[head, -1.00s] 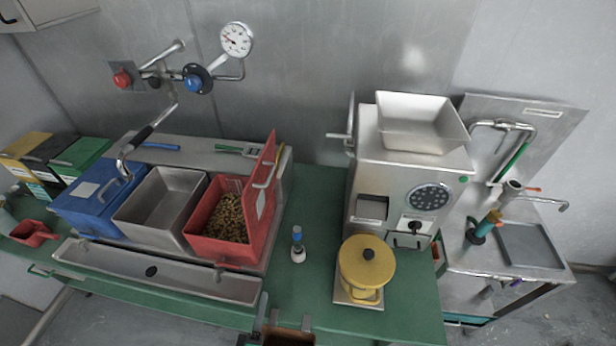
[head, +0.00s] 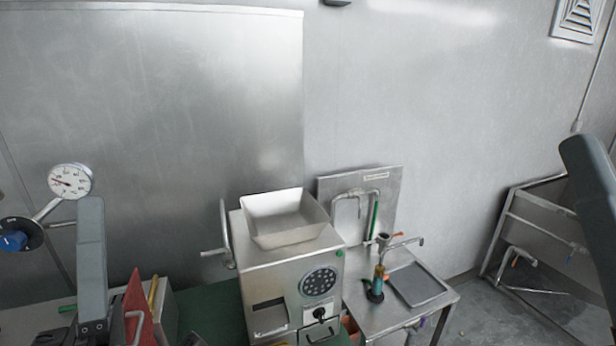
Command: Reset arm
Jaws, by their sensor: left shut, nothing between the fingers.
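My left arm's grey link (head: 92,255) stands upright at the lower left of the head view, in front of the back wall. My left gripper (head: 190,339) shows only as a small dark part at the bottom edge, mostly cut off. It is shut and empty. My right arm's grey link (head: 592,205) is at the right edge, and its gripper is out of view. The bean grinder (head: 290,280) stands at the bottom middle with an empty-looking metal hopper (head: 286,232) on top.
The red lid (head: 137,305) stands up near my left arm. A steel side table (head: 440,297) with a tray (head: 416,284) stands right of the grinder. A metal rack (head: 530,235) is at far right.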

